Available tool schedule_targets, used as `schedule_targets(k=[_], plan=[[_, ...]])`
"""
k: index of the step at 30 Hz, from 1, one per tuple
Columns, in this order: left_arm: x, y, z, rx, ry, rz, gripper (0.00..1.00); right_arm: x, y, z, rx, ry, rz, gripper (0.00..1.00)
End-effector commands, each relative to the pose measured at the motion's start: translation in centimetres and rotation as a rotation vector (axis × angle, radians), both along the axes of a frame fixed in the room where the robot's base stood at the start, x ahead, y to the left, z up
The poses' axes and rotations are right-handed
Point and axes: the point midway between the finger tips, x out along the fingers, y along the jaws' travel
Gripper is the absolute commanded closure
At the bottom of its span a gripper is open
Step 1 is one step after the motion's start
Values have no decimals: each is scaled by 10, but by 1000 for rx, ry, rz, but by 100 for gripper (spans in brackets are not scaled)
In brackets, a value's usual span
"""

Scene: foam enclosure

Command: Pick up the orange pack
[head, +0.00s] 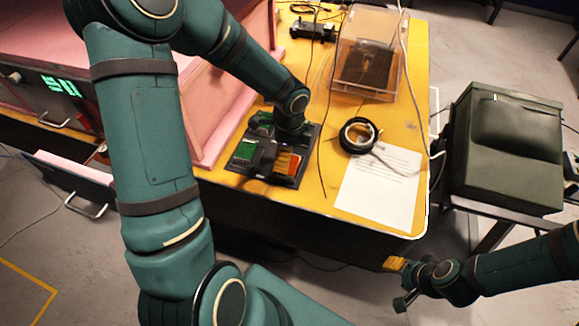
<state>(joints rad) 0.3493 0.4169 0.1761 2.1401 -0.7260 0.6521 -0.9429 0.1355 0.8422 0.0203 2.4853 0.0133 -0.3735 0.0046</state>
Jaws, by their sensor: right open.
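The orange pack (287,163) lies in the right part of a dark tray (284,182) on the yellow table. A green pack (244,151) lies in the tray's left part. My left arm reaches over the table, and its wrist comes down at the tray's far side. My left gripper (268,152) is low over the tray, mostly lost against dark parts, so its jaw state and any contact with the packs are unclear. My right gripper (404,284) is open and empty at the lower right, off the table's front edge and well away from the orange pack.
A black tape roll (358,135) and a white paper sheet (378,190) lie right of the tray. A clear box (368,55) stands behind. A pink foam enclosure (215,110) borders the left. A dark green case (506,145) stands right of the table.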

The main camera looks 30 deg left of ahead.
Motion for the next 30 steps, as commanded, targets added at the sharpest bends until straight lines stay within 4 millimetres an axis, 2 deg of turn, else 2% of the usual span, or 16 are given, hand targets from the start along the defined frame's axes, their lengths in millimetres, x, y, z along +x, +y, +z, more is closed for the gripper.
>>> schedule_targets(k=[6, 9, 18, 20, 21, 24, 30], plan=[[-1, -1, -34, -1, 4, -1, 0, 0, 0, -8, -1, 0, 0, 53], [-1, 0, -43, -1, 3, 1, 0, 0, 0, -10, -2, 0, 0, 53], [-1, 0, -47, 0, 1, 1, 0, 0, 0, -10, -2, 0, 0, 53], [-1, 0, -47, 0, 1, 1, 18, 0, 1, -10, -2, 0, 0, 53], [-1, 0, -47, 0, 1, 1, 32, 0, 0, -10, -2, 0, 0, 53], [-1, 0, -47, 0, 1, 1, 64, 0, 1, -10, -2, 0, 0, 53], [-1, -1, -46, 0, 1, 1, 64, 0, 1, -10, -2, 0, 1, 53]])
